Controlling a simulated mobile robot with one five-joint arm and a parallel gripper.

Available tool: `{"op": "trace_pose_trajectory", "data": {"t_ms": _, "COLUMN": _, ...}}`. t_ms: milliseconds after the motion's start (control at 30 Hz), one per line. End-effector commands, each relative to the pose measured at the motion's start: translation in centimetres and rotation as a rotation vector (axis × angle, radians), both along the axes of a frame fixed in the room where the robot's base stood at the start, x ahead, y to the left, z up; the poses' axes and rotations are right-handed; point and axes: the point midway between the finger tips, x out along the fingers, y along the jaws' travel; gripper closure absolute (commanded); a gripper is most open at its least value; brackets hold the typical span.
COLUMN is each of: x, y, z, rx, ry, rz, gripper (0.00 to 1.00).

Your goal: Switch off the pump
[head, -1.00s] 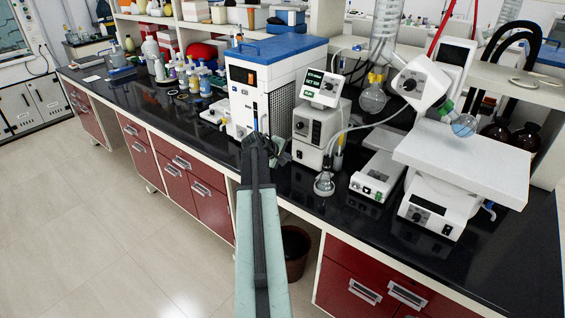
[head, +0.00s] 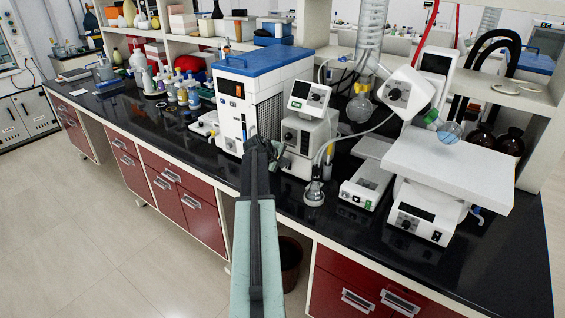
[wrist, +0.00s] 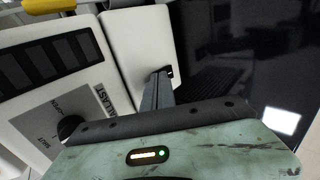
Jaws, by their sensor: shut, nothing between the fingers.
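The pump (head: 305,143) is a white box with a dark front panel and a black knob, standing on the black bench right of the tall blue-topped unit. A controller (head: 309,98) with a dark screen sits on top. My gripper (head: 276,152) is at the pump's lower left front, partly hidden behind my arm. In the wrist view my gripper (wrist: 163,76) is shut and empty, its tips at a small black switch (wrist: 169,71) on the white housing. They look to be touching it. The pump's ballast knob (wrist: 70,128) is left of the fingers. The switch's position cannot be read.
The blue-topped unit (head: 232,105) stands close left of my gripper. A small glass flask (head: 314,192) with a hose stands at right, near a low white box (head: 361,190) and a stirrer unit (head: 420,215). Bottles (head: 182,90) stand further left.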

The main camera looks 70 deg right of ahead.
Motion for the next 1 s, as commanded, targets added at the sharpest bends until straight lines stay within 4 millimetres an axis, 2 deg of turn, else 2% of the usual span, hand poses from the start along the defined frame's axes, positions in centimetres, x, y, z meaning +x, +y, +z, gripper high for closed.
{"op": "trace_pose_trajectory", "data": {"t_ms": 233, "x": 0.2, "y": 0.1, "z": 0.1, "rx": -0.001, "ry": 0.0, "rz": 0.002, "gripper": 1.0}}
{"op": "trace_pose_trajectory", "data": {"t_ms": 533, "x": 0.0, "y": 0.0, "z": 1.6, "rx": -0.001, "ry": 0.0, "rz": 0.001, "gripper": 1.0}}
{"op": "trace_pose_trajectory", "data": {"t_ms": 867, "x": 0.0, "y": 0.0, "z": 1.5, "rx": -0.001, "ry": 0.0, "rz": -0.001, "gripper": 1.0}}
{"op": "trace_pose_trajectory", "data": {"t_ms": 1000, "x": 0.2, "y": 1.2, "z": 1.7, "rx": -0.001, "ry": 0.0, "rz": 0.002, "gripper": 1.0}}
